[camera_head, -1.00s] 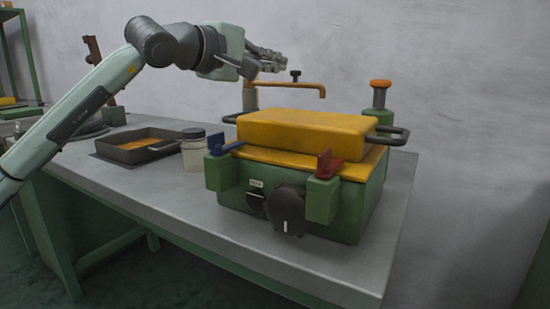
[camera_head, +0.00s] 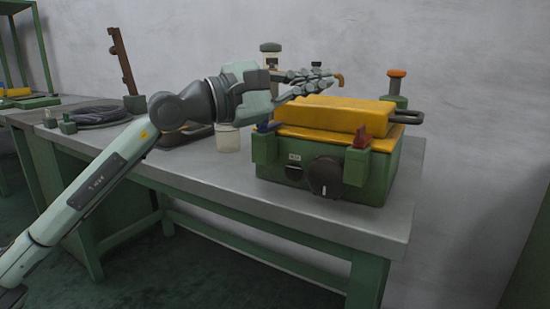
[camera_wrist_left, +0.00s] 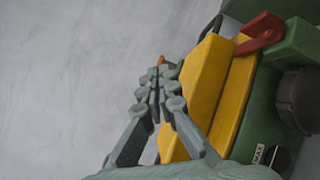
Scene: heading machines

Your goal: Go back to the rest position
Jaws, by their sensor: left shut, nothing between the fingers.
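My left gripper (camera_head: 322,82) is shut and empty. In the head view it appears in front of and just above the left part of the yellow lid of the machine. In the left wrist view my left gripper (camera_wrist_left: 160,72) points up the picture, its fingers together, overlapping the yellow lid (camera_wrist_left: 206,80). I cannot tell whether it touches the lid. My right gripper is in neither view.
The green machine (camera_head: 377,182) with yellow lid (camera_head: 350,115) stands on the grey table (camera_head: 300,205). A jar (camera_head: 228,140) and a dark pan (camera_head: 178,138), partly hidden by my arm, stand left of it. An orange-topped post (camera_head: 396,85) rises behind.

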